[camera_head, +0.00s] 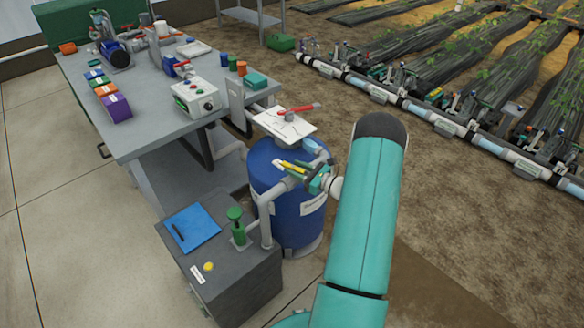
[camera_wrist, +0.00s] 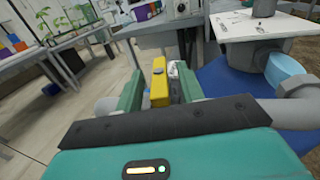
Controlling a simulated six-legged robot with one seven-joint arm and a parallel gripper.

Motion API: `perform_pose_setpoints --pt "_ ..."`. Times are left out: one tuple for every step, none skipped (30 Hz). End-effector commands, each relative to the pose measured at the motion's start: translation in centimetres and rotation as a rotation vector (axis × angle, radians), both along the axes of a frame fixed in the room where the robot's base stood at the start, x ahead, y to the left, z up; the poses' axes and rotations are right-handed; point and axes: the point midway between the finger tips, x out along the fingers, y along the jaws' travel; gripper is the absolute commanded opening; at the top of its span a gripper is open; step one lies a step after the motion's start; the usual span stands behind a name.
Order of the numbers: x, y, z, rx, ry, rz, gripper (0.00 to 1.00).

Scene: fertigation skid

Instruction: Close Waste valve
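A yellow valve handle (camera_head: 292,168) sits on the grey pipework in front of the blue tank (camera_head: 295,215); I take it for the waste valve, but no label on it is readable. My gripper (camera_head: 316,177) is at this handle, reaching in from the right. In the wrist view the yellow handle (camera_wrist: 158,84) stands between the two green fingers of my gripper (camera_wrist: 160,88). Gaps show beside the handle, wider on the right, where a small whitish part is visible. The fingers look open around it, not clamped. The valve body is mostly hidden below the gripper.
A red-handled valve (camera_head: 298,109) tops the white plate (camera_head: 283,125) above the tank. The grey workbench (camera_head: 140,130) stands behind left. Floor is clear at left.

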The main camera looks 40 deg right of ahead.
Motion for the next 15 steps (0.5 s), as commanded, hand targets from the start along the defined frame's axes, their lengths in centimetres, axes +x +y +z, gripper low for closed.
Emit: perform_pose_setpoints --pt "0.7 0.3 0.0 0.000 0.000 0.003 0.38" --pt "1.1 0.4 0.0 0.000 0.000 0.002 0.38" --pt "1.4 0.5 0.0 0.000 0.000 0.001 0.38" --pt "1.7 0.5 0.0 0.000 0.000 0.001 0.38" --pt "1.9 0.6 0.0 0.000 0.001 0.001 0.38" --pt "2.1 0.7 0.0 0.000 0.001 0.001 0.38" --pt "2.2 0.7 0.0 0.000 0.001 0.001 0.38" --pt "2.2 0.7 0.0 0.000 0.001 0.001 0.38" --pt "2.3 0.7 0.0 0.000 0.000 0.001 0.38" --pt "2.3 0.7 0.0 0.000 0.000 0.001 0.38" --pt "2.3 0.7 0.0 0.000 0.001 0.000 0.38" --pt "2.3 0.7 0.0 0.000 0.000 0.000 0.38" --pt "2.3 0.7 0.0 0.000 0.000 0.000 0.38" --pt "2.2 0.7 0.0 0.000 0.000 0.000 0.38" --pt "2.2 0.7 0.0 0.000 0.000 0.000 0.36"
